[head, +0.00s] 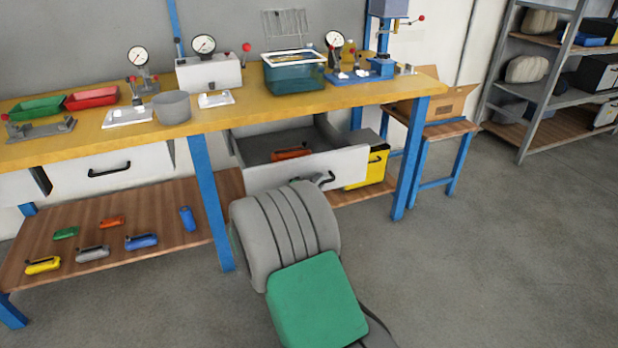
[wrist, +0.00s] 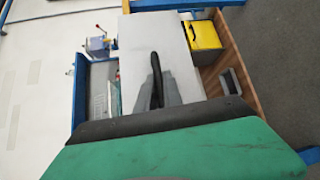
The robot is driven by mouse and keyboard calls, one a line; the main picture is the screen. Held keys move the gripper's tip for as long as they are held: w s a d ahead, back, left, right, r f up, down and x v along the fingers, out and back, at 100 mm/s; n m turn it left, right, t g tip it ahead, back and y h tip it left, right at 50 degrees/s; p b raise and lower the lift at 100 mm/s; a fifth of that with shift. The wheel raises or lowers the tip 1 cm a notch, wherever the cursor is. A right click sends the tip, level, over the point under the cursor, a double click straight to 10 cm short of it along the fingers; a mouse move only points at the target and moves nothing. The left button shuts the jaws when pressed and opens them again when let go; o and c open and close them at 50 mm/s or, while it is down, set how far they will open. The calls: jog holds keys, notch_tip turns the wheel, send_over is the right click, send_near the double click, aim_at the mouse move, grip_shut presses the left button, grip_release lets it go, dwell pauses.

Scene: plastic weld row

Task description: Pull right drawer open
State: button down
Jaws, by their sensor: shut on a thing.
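The right drawer (head: 345,163) stands well out from under the yellow workbench, and its inside shows. An orange tool (head: 290,152) lies in it. My gripper (head: 324,181) is at the drawer's white front, mostly hidden behind my own arm in the head view. In the wrist view the drawer front (wrist: 138,50) fills the middle, with its dark handle (wrist: 156,72) running up the picture. The grey fingers of my gripper (wrist: 157,92) are shut on the handle, one on each side. The left drawer (head: 75,172) is closed, with a black handle.
A yellow case (head: 368,168) stands right of the open drawer. Blue bench legs (head: 210,200) stand either side. Several coloured tools lie on the wooden lower shelf (head: 165,255). Gauges and trays stand on the bench top (head: 60,150). The grey floor (head: 500,260) is clear at right.

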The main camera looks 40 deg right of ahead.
jog(key=shift+a, duration=0.1)
jog(key=c, duration=1.5)
grip_release()
jog(key=p+v, duration=0.1)
jog(key=v, duration=0.6)
jog(key=shift+s+a, duration=0.2)
jog(key=shift+a, duration=0.15)
jog(key=shift+r+p, duration=0.1)
jog(key=shift+p, duration=0.2)
